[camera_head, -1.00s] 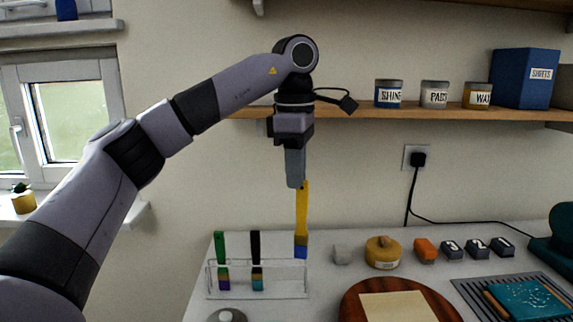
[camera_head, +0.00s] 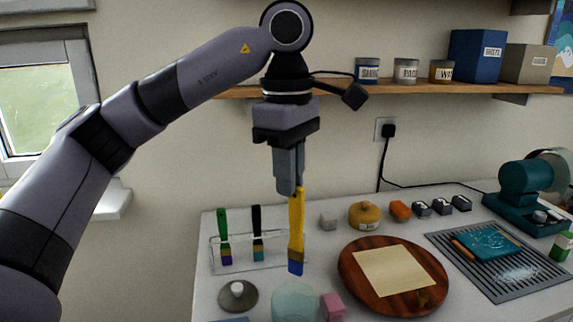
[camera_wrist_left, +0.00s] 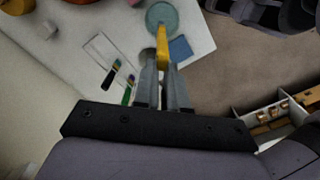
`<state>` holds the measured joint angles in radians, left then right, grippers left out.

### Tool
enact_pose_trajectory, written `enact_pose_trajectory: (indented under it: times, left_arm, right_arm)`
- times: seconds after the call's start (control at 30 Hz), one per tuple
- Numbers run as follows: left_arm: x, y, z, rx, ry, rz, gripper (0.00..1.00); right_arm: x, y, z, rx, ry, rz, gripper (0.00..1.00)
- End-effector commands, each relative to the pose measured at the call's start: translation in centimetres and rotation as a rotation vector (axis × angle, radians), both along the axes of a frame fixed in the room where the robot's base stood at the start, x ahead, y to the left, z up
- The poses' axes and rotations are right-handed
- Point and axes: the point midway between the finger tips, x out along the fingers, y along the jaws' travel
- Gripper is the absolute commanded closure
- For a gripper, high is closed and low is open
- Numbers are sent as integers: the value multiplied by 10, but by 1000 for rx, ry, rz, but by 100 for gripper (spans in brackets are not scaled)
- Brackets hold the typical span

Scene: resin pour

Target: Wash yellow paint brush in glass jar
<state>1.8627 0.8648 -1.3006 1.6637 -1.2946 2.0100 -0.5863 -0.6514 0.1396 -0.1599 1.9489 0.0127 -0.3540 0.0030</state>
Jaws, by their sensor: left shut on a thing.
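The yellow paint brush (camera_head: 296,225) hangs upright, bristles down, with blue at its lower end. My left gripper (camera_head: 290,188) is shut on the top of its handle. The glass jar (camera_head: 295,301) is round and pale teal, at the bottom edge of the head view, partly cut off. The brush tip shows just above and behind the jar's rim in that view; I cannot tell its exact height. In the left wrist view the brush (camera_wrist_left: 162,45) points toward the jar (camera_wrist_left: 161,16). My right gripper is not in view.
A clear rack (camera_head: 244,262) holds a green and a black brush on the left. A grey lidded disc (camera_head: 237,296) and a pink block (camera_head: 333,307) flank the jar. A round wooden board (camera_head: 350,280) with paper lies to the right.

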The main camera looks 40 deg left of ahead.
Motion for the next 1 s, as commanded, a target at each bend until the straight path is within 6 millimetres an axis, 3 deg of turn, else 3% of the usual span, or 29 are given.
enact_pose_trajectory:
  times: [0.17, 0.47, 1.0]
  left_arm:
    - [-3, -2, -3, 0, 1, -12, 100]
    - [-3, -2, -27, 0, 1, -11, 100]
    - [-3, -2, -76, 0, 1, -10, 100]
  right_arm:
    - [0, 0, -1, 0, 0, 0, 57]
    - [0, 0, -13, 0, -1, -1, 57]
    - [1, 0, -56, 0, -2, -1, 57]
